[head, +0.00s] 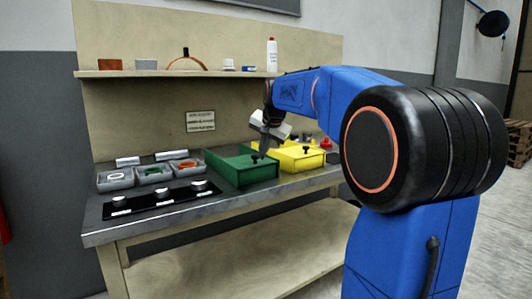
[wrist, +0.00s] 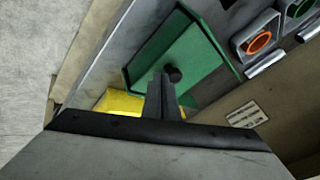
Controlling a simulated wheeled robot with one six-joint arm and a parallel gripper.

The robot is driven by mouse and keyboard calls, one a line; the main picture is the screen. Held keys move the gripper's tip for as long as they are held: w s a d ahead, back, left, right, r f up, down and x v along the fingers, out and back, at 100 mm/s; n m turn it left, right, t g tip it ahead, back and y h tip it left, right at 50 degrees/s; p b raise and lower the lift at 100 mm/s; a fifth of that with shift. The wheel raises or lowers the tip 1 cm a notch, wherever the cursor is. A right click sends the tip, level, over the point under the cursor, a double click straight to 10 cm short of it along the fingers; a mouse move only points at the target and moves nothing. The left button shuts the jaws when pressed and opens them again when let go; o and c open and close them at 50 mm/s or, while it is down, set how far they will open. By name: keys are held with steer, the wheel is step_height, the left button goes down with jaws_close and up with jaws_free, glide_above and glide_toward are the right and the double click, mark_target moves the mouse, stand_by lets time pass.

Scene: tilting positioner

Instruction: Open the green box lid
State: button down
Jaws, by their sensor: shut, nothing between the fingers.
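The green box (head: 243,176) stands on the workbench with its green lid (head: 228,161) on top, looking closed. A black knob (head: 255,157) sticks up from the lid near its right end. The lid (wrist: 180,50) and the round knob (wrist: 175,73) also show in the wrist view. My gripper (head: 263,152) points down beside the knob, and its fingers (wrist: 163,80) are shut with nothing held. The fingertips overlap the knob's edge in the wrist view; I cannot tell whether they touch it.
A yellow box (head: 298,160) with its own knob stands close on the right of the green one. Grey trays (head: 153,175) and a black panel with several knobs (head: 160,200) are to the left. A shelf (head: 200,73) with small objects runs above the bench.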

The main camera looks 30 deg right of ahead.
glide_above(246, 157)
steer(key=shift+w+a, duration=0.2)
steer(key=shift+w, duration=0.1)
stand_by(0.4)
steer(key=shift+s, duration=0.1)
steer(key=shift+s+d, duration=0.2)
steer(key=shift+s, duration=0.05)
steer(key=s, duration=0.1)
steer(key=s+d+r, duration=0.1)
steer(key=s, duration=0.1)
steer(key=shift+s+d+r, duration=0.25)
steer(key=shift+s+d, duration=0.05)
steer(key=d+v, duration=0.1)
steer(key=v, duration=0.6)
steer(key=s+a+f+n, duration=0.3)
steer(key=s+a, duration=0.5)
steer(key=s, duration=0.4)
steer(key=s+a+f+n, duration=0.2)
steer(key=s+a+f, duration=0.1)
steer(key=s+f, duration=0.6)
steer(key=s+a+f+n+g, duration=0.1)
steer(key=s+a+f+n, duration=0.2)
steer(key=s+f, duration=0.7)
steer(key=s+a+f+n+y, duration=0.1)
steer(key=s+a+f+n, duration=0.2)
steer(key=s+f, duration=0.6)
steer(key=s+a, duration=0.2)
steer(key=s, duration=0.5)
steer(key=shift+s+f+g, duration=0.3)
steer(key=shift+g, duration=0.1)
